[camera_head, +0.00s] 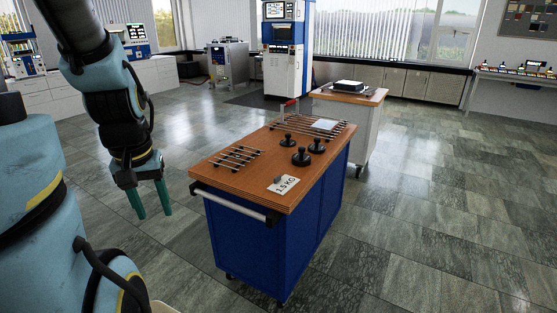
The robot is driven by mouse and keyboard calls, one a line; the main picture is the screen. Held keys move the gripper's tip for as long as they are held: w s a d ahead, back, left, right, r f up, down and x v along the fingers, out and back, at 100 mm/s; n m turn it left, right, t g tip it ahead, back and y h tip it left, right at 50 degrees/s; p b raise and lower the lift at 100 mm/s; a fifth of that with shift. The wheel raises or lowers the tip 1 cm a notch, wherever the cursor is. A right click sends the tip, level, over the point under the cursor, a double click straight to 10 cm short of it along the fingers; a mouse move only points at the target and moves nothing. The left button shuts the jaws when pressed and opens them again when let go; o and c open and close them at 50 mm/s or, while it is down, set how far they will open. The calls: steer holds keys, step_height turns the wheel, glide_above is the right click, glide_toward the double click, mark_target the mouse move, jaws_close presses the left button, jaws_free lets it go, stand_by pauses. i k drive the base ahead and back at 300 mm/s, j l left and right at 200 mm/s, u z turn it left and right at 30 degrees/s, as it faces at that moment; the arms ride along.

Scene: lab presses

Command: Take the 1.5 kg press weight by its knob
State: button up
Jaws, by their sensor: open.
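Three black knobbed weights stand upright on the wooden top of a blue cart (225,173): one at the back left (288,140), one at the right (317,147) and one at the front (301,158). A white card (284,184) reading "1.5 KG" lies near the cart's front right corner. I cannot tell from markings which weight is the 1.5 kg one. My gripper (154,214) hangs to the left of the cart, fingers pointing down. Its green fingers are apart and empty, clear of the cart and weights.
A rack of metal rods (237,156) lies on the cart's left part. Another rod rack (325,127) with a pale item is at the back, near a red-handled tool (290,103). A handle bar (232,205) runs along the front edge. A second cart (352,97) stands behind.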

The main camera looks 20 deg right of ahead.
mark_target(301, 159)
steer(key=l+u, duration=0.2)
steer(key=u, duration=1.7)
steer(key=k+l, duration=0.3)
steer(key=l, duration=0.2)
steer(key=k+l+u, duration=0.15)
steer(key=k+l, duration=0.15)
steer(key=l, duration=0.25)
steer(key=k+l, duration=0.35)
steer(key=l, duration=0.15)
steer(key=k+l+u, duration=0.1)
steer(key=k+l, duration=0.2)
steer(key=l, duration=0.2)
steer(key=k+l, duration=0.7)
steer(key=l, duration=0.2)
steer(key=k+l, duration=0.35)
steer(key=l, duration=0.15)
